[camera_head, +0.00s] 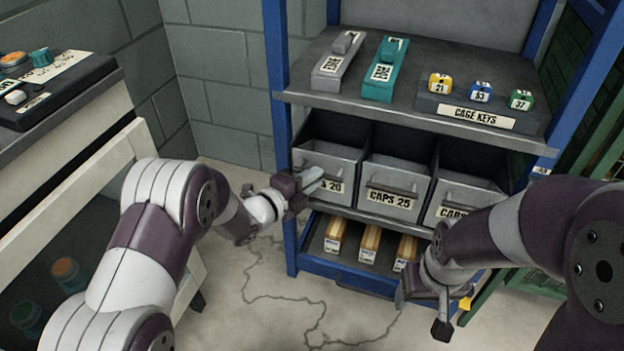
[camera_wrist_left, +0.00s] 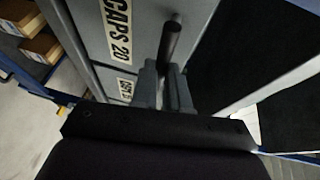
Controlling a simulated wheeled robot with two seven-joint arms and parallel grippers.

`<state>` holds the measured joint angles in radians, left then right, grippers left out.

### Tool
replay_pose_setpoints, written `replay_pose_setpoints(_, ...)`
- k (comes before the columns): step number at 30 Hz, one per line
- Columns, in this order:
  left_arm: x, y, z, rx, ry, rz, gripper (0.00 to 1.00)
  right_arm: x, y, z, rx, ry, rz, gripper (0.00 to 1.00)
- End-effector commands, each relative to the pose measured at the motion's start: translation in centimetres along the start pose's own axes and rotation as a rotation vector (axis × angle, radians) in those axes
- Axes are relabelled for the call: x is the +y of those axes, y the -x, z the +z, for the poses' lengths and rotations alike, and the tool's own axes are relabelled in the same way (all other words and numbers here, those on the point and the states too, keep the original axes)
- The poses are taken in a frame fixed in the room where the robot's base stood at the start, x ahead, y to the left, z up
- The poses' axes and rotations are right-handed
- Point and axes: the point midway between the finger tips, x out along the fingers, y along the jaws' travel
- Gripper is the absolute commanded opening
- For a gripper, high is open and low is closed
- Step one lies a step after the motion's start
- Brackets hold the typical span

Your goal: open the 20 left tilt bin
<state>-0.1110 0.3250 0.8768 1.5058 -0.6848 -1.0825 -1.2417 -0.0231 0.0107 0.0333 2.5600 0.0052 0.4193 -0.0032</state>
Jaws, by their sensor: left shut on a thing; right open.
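The grey CAPS 20 bin (camera_head: 345,166) is the leftmost of three bins on the blue rack's middle level. Its front looks level with its neighbour's, and its dark inside shows above. My left gripper (camera_head: 312,182) is in front of it and covers part of its label and its handle. In the left wrist view, the left fingers (camera_wrist_left: 166,88) are shut on the dark bar handle (camera_wrist_left: 170,40), beside the CAPS 20 label (camera_wrist_left: 118,28). My right gripper (camera_head: 436,308) is open, low in front of the rack's right part, with nothing seen between its fingers.
The CAPS 25 bin (camera_head: 395,183) and another caps bin (camera_head: 462,192) stand to the right. Small boxes (camera_head: 370,243) lie below. A white bench (camera_head: 75,160) stands left. The floor between is clear.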

Motion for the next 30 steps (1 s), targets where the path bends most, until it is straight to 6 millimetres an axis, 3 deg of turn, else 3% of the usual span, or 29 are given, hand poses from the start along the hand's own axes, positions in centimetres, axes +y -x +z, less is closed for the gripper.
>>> replay_pose_setpoints(18,3.7,2.6,-1.1,0.001,-0.108,-0.264,0.0,0.0,-8.2,1.0,0.0,0.0,0.0,0.66)
replay_pose_setpoints(30,5.6,4.0,-1.7,0.001,-0.136,-0.328,0.0,0.0,-10.8,1.3,0.0,0.0,0.0,0.66)
